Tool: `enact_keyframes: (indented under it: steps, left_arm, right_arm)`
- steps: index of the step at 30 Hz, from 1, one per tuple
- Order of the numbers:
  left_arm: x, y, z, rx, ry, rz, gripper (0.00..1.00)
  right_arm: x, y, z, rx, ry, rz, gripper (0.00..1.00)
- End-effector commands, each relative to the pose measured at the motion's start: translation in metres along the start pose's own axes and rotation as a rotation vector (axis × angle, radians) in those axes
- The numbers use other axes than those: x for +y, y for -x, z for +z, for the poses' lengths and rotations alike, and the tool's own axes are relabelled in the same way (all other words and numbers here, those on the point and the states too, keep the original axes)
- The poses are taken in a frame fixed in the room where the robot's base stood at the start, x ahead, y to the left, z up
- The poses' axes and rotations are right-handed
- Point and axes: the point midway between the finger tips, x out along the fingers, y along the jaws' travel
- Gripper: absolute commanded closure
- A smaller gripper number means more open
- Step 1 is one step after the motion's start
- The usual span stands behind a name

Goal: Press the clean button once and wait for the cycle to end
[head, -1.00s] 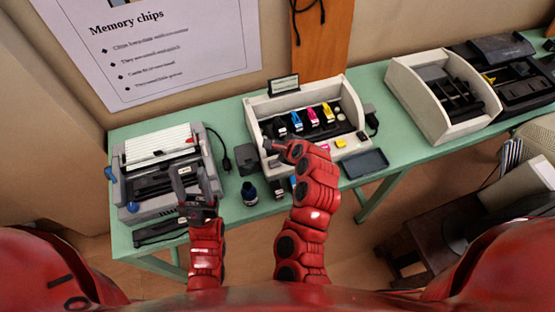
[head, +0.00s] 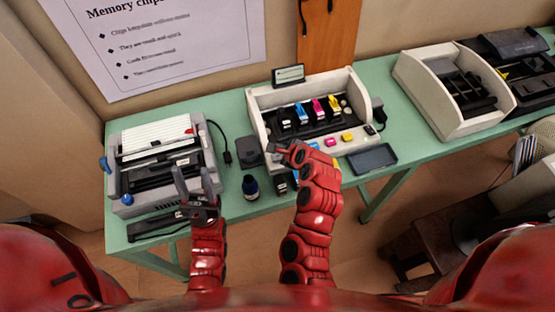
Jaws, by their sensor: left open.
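A white open-front printer (head: 258,122) stands on the green table, with black, blue, pink and yellow cartridges (head: 318,108) inside. Its front ledge has a pink button (head: 330,142), a yellow button (head: 347,138) and a small dark part (head: 370,129) at the right end. I cannot read which is the clean button. A small dark display (head: 288,74) stands on its back edge. My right gripper (head: 283,149) is at the printer's front left, its jaws too small and dark to judge. My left gripper (head: 194,183) is open and empty, in front of the grey printer.
A grey printer (head: 114,150) with a blue knob stands at the left. A dark ink bottle (head: 250,187) and a black box (head: 249,152) stand between the printers. A dark tray (head: 372,159) lies at the front right. Another white machine (head: 412,72) stands farther right on the table (head: 235,105).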

Motion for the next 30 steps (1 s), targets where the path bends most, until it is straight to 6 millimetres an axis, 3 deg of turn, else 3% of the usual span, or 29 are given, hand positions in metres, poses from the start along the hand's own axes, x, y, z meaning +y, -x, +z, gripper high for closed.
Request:
enact_keyframes:
  steps: [6,30]
  left_arm:
    - [0.0006,0.0124,0.0021,0.000,0.000,0.000,0.50]
    - [0.0006,0.0118,0.0019,0.001,0.000,0.000,0.50]
  right_arm:
    - [0.0101,-0.0138,-0.0103,0.000,-0.001,0.001,1.00]
    - [0.0100,-0.0139,-0.0099,0.000,0.000,0.000,1.00]
